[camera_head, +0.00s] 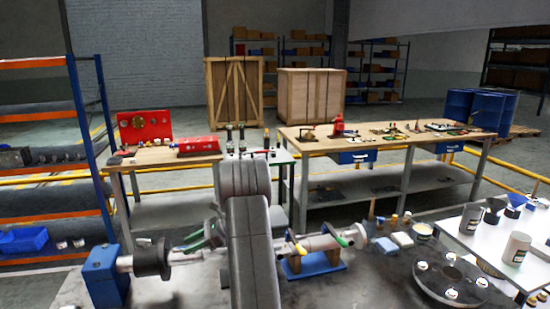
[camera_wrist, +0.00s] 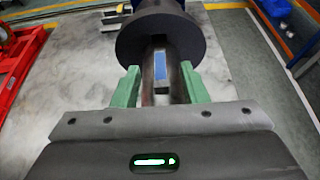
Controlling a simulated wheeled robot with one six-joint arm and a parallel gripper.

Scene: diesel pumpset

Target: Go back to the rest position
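My gripper (camera_wrist: 160,82) has two green fingers standing wide apart. A metal shaft (camera_wrist: 176,85) with a blue strip runs between them, towards a dark round disc (camera_wrist: 161,33) beyond the fingertips. I see no object clamped; whether a finger touches the shaft is unclear. In the head view my gripper (camera_head: 203,240) is low, left of my grey arm, beside the shaft. The dark disc (camera_head: 153,259) and a blue block (camera_head: 104,277) sit at the shaft's left end. My arm hides the shaft's middle.
Right of my arm, the shaft assembly rests on a blue stand (camera_head: 314,265). A dark flanged disc (camera_head: 450,277) and small containers stand further right. Behind is a wooden workbench (camera_head: 370,142) with tools; an orange and blue rack (camera_head: 75,130) stands left.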

